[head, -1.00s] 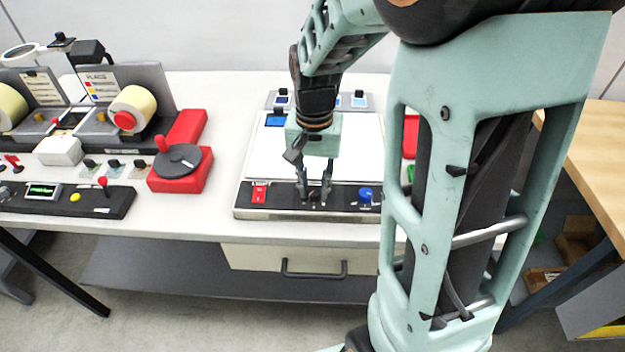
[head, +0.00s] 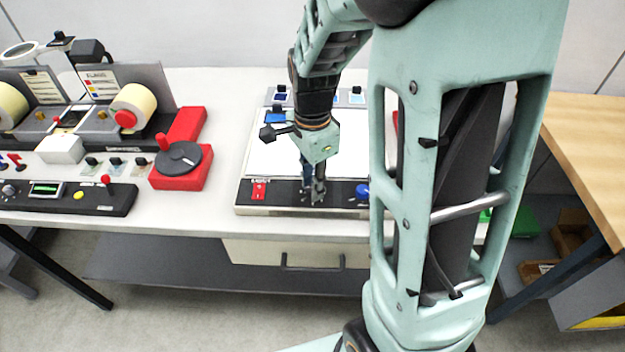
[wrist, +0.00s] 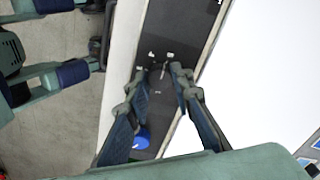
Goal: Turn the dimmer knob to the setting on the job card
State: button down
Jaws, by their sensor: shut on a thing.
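The light panel (head: 245,190) has a bright white top and a black front strip. My gripper (head: 313,196) points down at the middle of that strip. In the wrist view my gripper (wrist: 161,72) has its two fingers on either side of a small dark dimmer knob (wrist: 158,73) and is shut on it. The fingers mostly hide the knob in the head view, and its setting cannot be read. A blue card (head: 278,128) under a black clip lies at the panel's back left; I cannot tell whether it is the job card.
A red switch (head: 259,190) is left of my gripper on the strip. A blue knob (head: 362,191) is right of it and also shows in the wrist view (wrist: 142,138). Several blue swatches stand behind the panel. The rewinder (head: 138,108) and a red crank base (head: 180,170) are at left.

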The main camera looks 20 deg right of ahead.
jog(key=shift+r+m, duration=0.1)
jog(key=shift+m, duration=0.6)
jog(key=c, duration=1.7)
grip_release()
notch_tip(320, 180, up, 12)
jog(key=shift+f, duration=0.1)
jog(key=shift+d+m, duration=0.1)
jog(key=shift+m, duration=0.2)
